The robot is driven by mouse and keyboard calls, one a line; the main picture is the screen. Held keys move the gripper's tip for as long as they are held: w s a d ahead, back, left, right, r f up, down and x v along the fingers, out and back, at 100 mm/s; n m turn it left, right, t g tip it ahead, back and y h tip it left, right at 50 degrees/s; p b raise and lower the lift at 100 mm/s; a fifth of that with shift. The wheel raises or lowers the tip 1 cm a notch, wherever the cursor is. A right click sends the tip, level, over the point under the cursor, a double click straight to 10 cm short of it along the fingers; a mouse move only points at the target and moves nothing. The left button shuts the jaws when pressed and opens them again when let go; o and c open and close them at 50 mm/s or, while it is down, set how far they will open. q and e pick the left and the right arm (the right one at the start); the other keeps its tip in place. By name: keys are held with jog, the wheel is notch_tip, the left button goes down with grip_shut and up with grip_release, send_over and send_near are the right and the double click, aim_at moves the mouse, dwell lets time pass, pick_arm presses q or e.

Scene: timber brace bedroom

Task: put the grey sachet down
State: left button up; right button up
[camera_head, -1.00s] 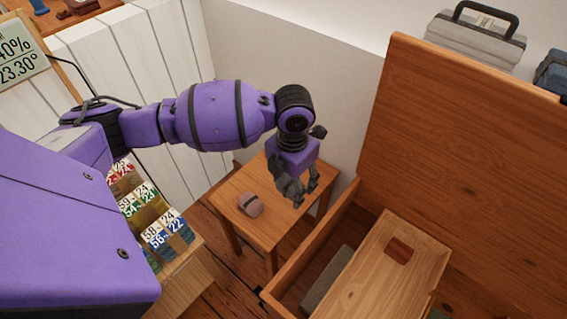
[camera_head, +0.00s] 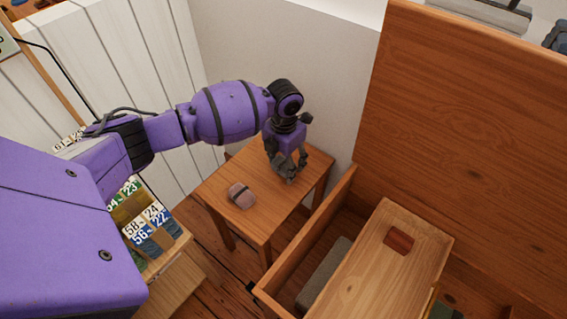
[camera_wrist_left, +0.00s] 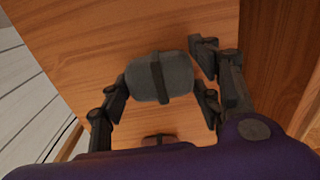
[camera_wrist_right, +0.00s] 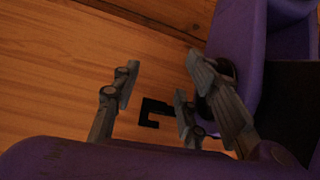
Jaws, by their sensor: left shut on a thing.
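The grey sachet (camera_wrist_left: 160,78) is a rounded pillow with a dark band around its middle. In the left wrist view it sits between the fingers of my left gripper (camera_wrist_left: 162,92), which is shut on it. In the head view my left gripper (camera_head: 286,170) is over the back right part of the small wooden table (camera_head: 262,221); the sachet is hard to make out there. I cannot tell whether it touches the tabletop. My right gripper (camera_wrist_right: 160,100) shows only in its own wrist view, with fingers apart and nothing between them.
A pinkish banded sachet (camera_head: 241,195) lies on the table, left of my left gripper. An open wooden chest (camera_head: 305,240) with a raised lid (camera_head: 470,130) and a tray (camera_head: 375,270) stands to the right. The table's front right part is clear.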

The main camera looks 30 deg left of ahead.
aim_at(284, 162)
pick_arm(q)
jog(key=shift+r, duration=0.1)
pick_arm(e)
jog(key=shift+s+f, duration=0.1)
jog(key=shift+s, duration=0.05)
pick_arm(q)
jog(key=shift+f, duration=0.2)
jog(key=o, duration=1.2)
jog(key=shift+c, duration=0.2)
pick_arm(e)
jog(key=shift+f, duration=0.1)
pick_arm(q)
notch_tip(284, 162, up, 12)
jog(key=p, duration=0.3)
jog(key=shift+r, duration=0.25)
pick_arm(e)
jog(key=v, duration=0.2)
jog(key=shift+s+r, duration=0.1)
jog(key=shift+r, duration=0.35)
